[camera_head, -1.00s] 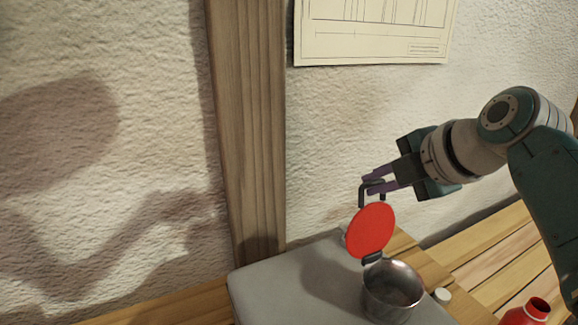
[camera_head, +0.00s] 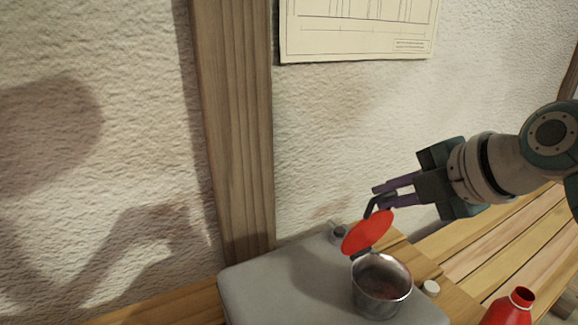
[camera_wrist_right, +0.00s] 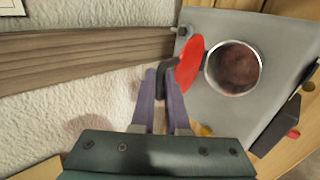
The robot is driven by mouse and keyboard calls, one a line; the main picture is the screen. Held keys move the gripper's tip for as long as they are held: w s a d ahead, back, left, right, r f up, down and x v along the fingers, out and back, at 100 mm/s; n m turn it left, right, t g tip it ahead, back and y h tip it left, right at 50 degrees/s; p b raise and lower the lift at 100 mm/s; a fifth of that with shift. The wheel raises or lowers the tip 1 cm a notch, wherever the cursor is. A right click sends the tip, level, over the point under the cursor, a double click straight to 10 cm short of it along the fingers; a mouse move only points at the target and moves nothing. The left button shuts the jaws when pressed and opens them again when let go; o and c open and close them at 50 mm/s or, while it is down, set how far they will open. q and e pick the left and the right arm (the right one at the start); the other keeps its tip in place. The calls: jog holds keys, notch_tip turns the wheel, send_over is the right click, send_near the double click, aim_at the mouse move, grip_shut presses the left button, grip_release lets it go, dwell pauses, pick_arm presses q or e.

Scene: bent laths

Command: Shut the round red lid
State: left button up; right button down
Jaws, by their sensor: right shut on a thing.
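The round red lid (camera_head: 368,233) stands tilted open above the back rim of a metal pot (camera_head: 381,290), joined to it by a dark hinge. My right gripper (camera_head: 380,196) is shut on the lid's dark handle (camera_head: 371,208), above the lid. In the right wrist view the lid (camera_wrist_right: 189,62) appears beside the open pot (camera_wrist_right: 234,68), whose reddish-brown inside shows. My right gripper's purple fingers (camera_wrist_right: 165,82) are at the handle there. My left gripper is not in view.
The pot stands on a grey slab (camera_head: 265,295). A small metal piece (camera_head: 338,234) sits at the slab's back edge. A white knob (camera_head: 431,288) and a red bottle (camera_head: 508,308) are to the right. A wooden post (camera_head: 235,130) and wall stand behind.

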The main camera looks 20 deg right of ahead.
jog(key=shift+s+d+f, duration=0.1)
jog(key=shift+s+f, duration=0.3)
jog(key=shift+s, duration=0.4)
jog(key=shift+s+f, duration=0.4)
jog(key=shift+s, duration=0.45)
jog(key=shift+s+d+f, duration=0.1)
jog(key=shift+s+f, duration=0.3)
jog(key=shift+s, duration=0.4)
jog(key=shift+s+d+f, duration=0.1)
jog(key=shift+s+f, duration=0.85)
jog(key=shift+f, duration=0.45)
jog(key=shift+s+d+f, duration=0.1)
jog(key=shift+s+f, duration=0.8)
jog(key=shift+f, duration=0.5)
jog(key=shift+s+f, duration=0.95)
jog(key=shift+f, duration=0.45)
jog(key=c, duration=0.6)
grip_release()
jog(key=shift+o, duration=0.2)
jog(key=shift+r, duration=0.1)
